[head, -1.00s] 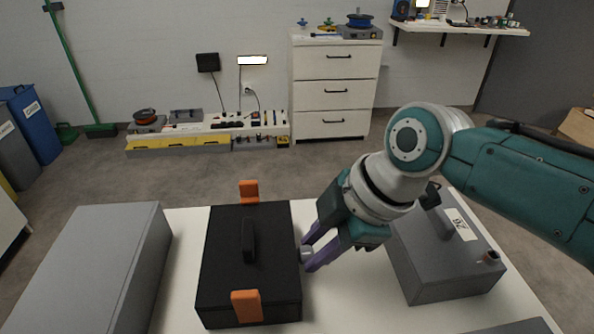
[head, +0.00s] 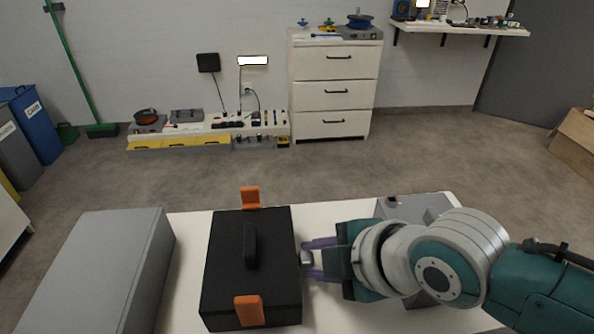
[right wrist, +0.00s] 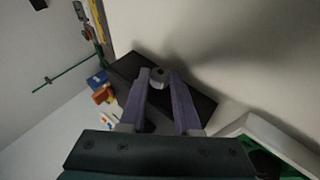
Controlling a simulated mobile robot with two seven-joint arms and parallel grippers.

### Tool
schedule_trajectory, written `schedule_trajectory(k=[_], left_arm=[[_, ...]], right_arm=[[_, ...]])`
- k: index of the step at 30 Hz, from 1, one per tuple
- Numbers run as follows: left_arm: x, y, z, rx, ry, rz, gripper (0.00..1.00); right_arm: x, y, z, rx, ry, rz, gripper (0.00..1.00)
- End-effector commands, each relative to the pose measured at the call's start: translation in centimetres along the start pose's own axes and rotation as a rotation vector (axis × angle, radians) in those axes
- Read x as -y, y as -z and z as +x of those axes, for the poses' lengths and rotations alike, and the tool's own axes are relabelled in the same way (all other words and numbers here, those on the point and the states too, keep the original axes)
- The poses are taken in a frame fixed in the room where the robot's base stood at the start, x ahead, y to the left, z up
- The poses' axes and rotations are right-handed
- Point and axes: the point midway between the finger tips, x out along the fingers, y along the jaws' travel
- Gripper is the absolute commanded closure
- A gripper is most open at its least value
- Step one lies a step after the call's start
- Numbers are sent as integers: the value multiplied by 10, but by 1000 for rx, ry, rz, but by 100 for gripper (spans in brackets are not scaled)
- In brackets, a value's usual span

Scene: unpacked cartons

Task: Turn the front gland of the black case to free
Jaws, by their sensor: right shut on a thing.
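The black case (head: 222,275) lies on the white table, with a black handle (head: 250,246) on top and two orange latches (head: 250,197). A small grey gland (head: 305,258) sticks out of the case's right-hand side in the head view. My right gripper (head: 309,258) comes from the right, its purple fingers shut on the gland. In the right wrist view the round end of the gland (right wrist: 157,76) shows between the fingertips, against the dark case (right wrist: 200,99). The fingers hide part of it. My left gripper is not in view.
A long grey box (head: 95,270) stands left of the case, with a strip of bare table between. A grey case (head: 400,207) stands to the right, mostly behind my right arm. Drawers (head: 334,90) and a low shelf stand well back.

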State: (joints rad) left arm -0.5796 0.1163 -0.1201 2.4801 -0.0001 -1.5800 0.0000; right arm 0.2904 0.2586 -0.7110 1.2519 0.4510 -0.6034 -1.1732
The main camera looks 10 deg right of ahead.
Motion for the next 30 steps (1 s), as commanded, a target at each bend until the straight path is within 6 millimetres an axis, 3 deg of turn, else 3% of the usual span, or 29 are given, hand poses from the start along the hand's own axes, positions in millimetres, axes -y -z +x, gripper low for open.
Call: schedule_trajectory(k=[12, 28, 29, 30], left_arm=[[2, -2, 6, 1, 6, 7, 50], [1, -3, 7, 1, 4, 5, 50], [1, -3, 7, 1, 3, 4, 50], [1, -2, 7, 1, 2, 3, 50]], right_arm=[[5, 0, 1, -1, -177, -72, 100], [5, -1, 1, 2, -200, -82, 100], [5, -1, 1, 2, -199, -82, 65], [5, -1, 1, 2, -199, -82, 61]])
